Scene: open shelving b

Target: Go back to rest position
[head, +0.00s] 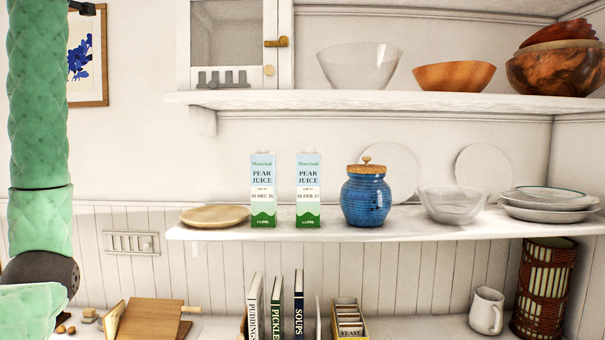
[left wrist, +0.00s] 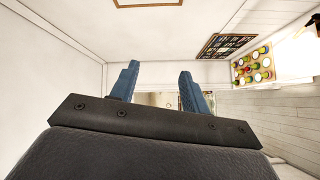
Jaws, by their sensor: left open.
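In the head view a green padded arm of mine comes in at the far left, upright, with its elbow near the lower left edge. Its gripper is outside the head view. In the left wrist view my left gripper (left wrist: 158,85) shows two blue fingers spread apart with nothing between them. It faces a pale wall and is clear of the shelves. My right arm and gripper show in neither view.
Two pear juice cartons (head: 263,190) (head: 308,190), a blue jar (head: 366,195), a wooden plate (head: 215,216) and bowls stand on the middle shelf (head: 400,229). More bowls (head: 454,76) are above. Books (head: 276,305) and a pitcher (head: 486,310) stand below.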

